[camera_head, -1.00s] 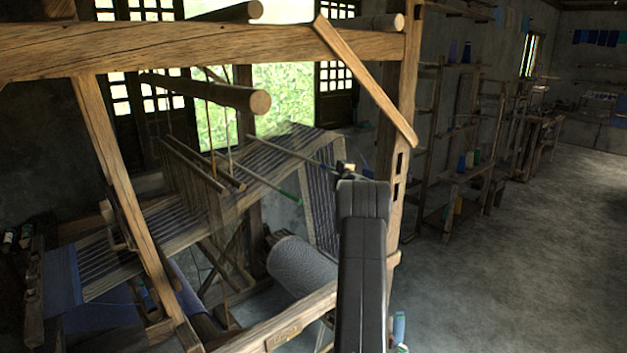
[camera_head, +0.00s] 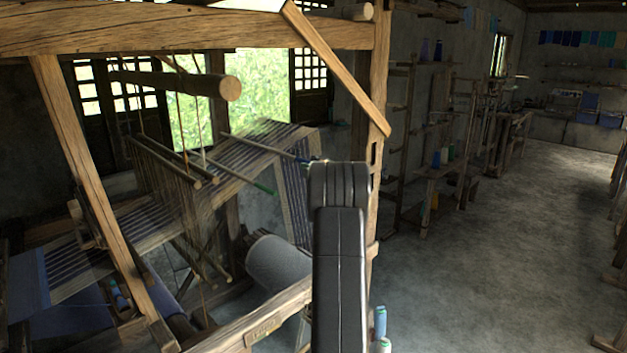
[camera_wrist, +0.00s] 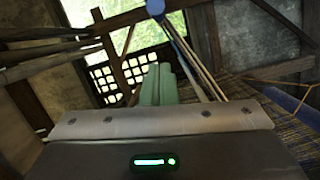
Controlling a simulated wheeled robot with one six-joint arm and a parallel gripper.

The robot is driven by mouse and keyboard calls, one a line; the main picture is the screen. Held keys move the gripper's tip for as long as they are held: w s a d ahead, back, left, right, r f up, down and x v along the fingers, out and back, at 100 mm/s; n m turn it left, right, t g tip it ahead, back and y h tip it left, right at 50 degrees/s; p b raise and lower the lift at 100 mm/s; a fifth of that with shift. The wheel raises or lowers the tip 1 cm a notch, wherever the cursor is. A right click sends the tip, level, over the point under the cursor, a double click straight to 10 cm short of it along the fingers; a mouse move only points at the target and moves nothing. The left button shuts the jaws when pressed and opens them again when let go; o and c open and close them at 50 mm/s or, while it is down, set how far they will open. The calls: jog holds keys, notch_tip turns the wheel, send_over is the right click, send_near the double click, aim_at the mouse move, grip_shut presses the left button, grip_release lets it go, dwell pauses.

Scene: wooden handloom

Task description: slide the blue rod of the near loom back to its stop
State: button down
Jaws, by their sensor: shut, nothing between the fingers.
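The near loom (camera_head: 190,32) is a wooden frame with a striped blue-and-white warp. The blue rod (camera_head: 262,147) lies across the warp, and its blue end is close to my arm's top in the head view. In the wrist view, its blue tip (camera_wrist: 155,7) is at the top, beyond my fingers. A second rod with a green end (camera_head: 263,188) lies in front of it. My gripper (camera_wrist: 159,68) shows pale green fingers, closed together and empty, pointing toward the rods. In the head view my arm hides the fingers. I cannot tell whether they touch the rod.
A slanted wooden brace (camera_head: 337,68) and an upright post (camera_head: 378,110) stand beside my arm. A grey cloth roller (camera_head: 277,272) is below the warp. Shelves with yarn cones (camera_head: 437,158) stand behind. The floor (camera_head: 470,280) on the right is open.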

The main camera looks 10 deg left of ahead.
jog(key=b+v, duration=0.1)
jog(key=v, duration=0.4)
jog(key=shift+a+r, duration=0.1)
jog(key=shift+a, duration=0.05)
jog(key=c, duration=1.6)
grip_release()
jog(key=shift+s+n+b, duration=0.3)
jog(key=shift+b, duration=0.15)
jog(key=shift+o, duration=1.2)
jog(key=shift+d+n+b, duration=0.2)
jog(key=shift+n+b, duration=0.1)
jog(key=shift+n, duration=0.4)
jog(key=w+a+n+b, duration=0.1)
jog(key=w+n, duration=0.3)
jog(key=n, duration=0.5)
jog(key=w+f+n+h+b, duration=0.1)
jog(key=w+n, duration=0.3)
jog(key=n, duration=0.6)
jog(key=w+a+n+h+b, duration=0.1)
jog(key=w+n, duration=0.3)
jog(key=n, duration=0.5)
jog(key=shift+w+a+f+n+g, duration=0.15)
jog(key=shift+a+n+g, duration=0.2)
jog(key=shift+n+g, duration=0.05)
jog(key=shift+f+p+x, duration=0.2)
jog(key=shift+p+x, duration=0.35)
jog(key=shift+x, duration=0.4)
